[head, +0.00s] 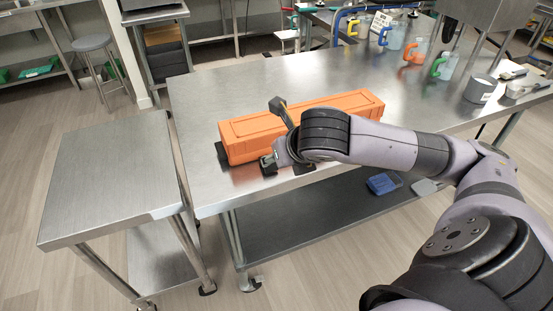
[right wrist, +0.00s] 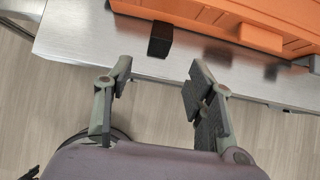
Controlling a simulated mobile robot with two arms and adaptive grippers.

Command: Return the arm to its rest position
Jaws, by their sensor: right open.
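My right arm reaches in from the right in the head view. Its gripper (head: 273,134) is at the front edge of the steel table (head: 215,95), close to a long orange case (head: 305,115). In the right wrist view the two fingers of the right gripper (right wrist: 158,88) are spread apart with nothing between them. My left gripper does not show.
A smaller steel table (head: 110,175) stands at the left, bare. Jugs with coloured handles (head: 413,50) and a grey pot (head: 480,88) stand at the table's right. A lower shelf (head: 300,228) holds a blue box (head: 383,183). The table's left end is clear.

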